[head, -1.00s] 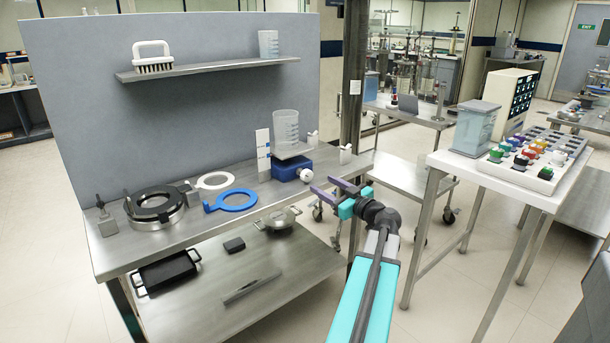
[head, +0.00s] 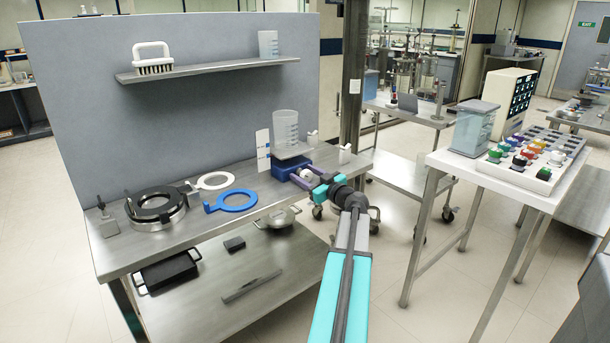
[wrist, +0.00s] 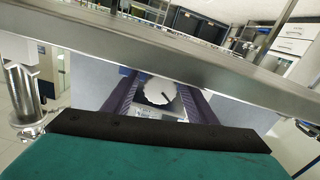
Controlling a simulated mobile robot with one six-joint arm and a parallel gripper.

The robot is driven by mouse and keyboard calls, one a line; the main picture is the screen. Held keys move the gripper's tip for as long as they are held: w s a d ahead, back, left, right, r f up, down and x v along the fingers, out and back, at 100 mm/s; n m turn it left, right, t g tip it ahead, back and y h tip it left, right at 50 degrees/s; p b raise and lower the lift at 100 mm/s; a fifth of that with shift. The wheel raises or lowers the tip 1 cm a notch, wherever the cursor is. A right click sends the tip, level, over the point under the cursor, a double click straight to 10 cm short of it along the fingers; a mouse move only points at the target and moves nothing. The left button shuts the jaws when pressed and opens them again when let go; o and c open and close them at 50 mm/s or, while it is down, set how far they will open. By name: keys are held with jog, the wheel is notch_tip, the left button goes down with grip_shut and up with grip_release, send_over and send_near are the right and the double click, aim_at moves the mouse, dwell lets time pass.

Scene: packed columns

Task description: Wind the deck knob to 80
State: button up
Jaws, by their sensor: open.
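The white round knob (head: 305,173) is on the front of a blue lifting stand (head: 284,166) on the steel bench. In the wrist view the knob (wrist: 159,92) shows a dark pointer mark. My gripper (head: 308,177) is open, with one purple finger on each side of the knob. Small gaps seem to show between the fingers and the knob, and I cannot tell contact for certain. A deck plate (head: 293,153) tops the stand and carries a clear beaker (head: 285,128). A white upright card with blue marks (head: 262,150) stands to its left; its figures are too small to read.
White pegs (head: 344,152) stand right of the stand. A side table (head: 500,182) holds coloured knobs. The wrist view shows a steel edge (wrist: 200,62) crossing above the fingers.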

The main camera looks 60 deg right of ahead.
jog(key=c, duration=1.1)
jog(key=shift+o, duration=0.2)
jog(key=shift+m+b, duration=0.5)
jog(key=shift+b, duration=0.1)
jog(key=shift+m+b, duration=0.8)
jog(key=shift+d+m+b, duration=0.1)
jog(key=shift+m+b, duration=0.9)
jog(key=shift+m, duration=0.9)
jog(key=o, duration=1.1)
jog(key=shift+c, duration=0.2)
